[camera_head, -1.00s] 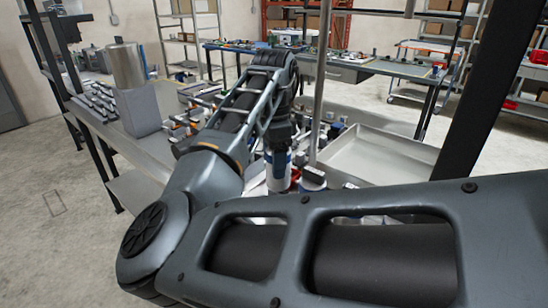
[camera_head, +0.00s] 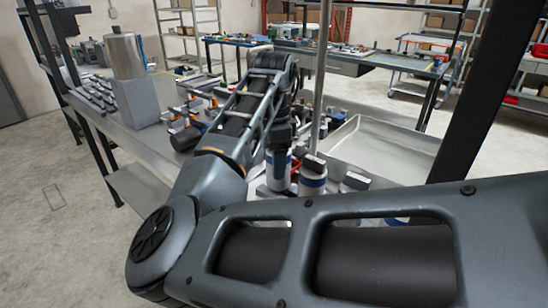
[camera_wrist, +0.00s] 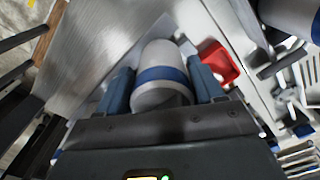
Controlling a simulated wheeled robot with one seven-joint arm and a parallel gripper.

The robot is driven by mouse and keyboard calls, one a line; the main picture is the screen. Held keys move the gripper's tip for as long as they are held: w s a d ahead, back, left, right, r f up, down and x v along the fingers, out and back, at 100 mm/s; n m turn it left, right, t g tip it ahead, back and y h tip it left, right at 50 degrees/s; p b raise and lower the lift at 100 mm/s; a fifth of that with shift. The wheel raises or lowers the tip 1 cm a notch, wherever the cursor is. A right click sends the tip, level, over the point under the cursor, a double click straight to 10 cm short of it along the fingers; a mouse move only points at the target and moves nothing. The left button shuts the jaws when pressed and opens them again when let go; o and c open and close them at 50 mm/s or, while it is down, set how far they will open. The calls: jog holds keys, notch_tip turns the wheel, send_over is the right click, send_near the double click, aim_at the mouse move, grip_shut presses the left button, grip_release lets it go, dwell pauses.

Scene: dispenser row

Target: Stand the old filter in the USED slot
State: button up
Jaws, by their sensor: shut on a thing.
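My gripper (camera_wrist: 162,84) is shut on a white cylindrical filter (camera_wrist: 160,72) with a blue band, one finger on each side of it. In the head view the held filter (camera_head: 278,172) hangs upright below my wrist, over the bench beside other filters; I cannot tell whether its base touches anything. I cannot make out a USED label or slot.
A small red tray (camera_wrist: 217,62) lies close to the right finger. A wide, empty-looking metal tray (camera_head: 385,148) is at the right of the bench. A grey block (camera_head: 137,103) carries a metal cylinder (camera_head: 125,55) at the left. A thin upright post (camera_head: 320,75) stands behind the filters.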

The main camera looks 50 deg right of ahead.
jog(key=shift+f, duration=0.45)
jog(key=o, duration=1.3)
jog(key=shift+r, duration=0.1)
notch_tip(320, 180, up, 8)
jog(key=shift+f+b, duration=0.2)
jog(key=shift+b, duration=0.2)
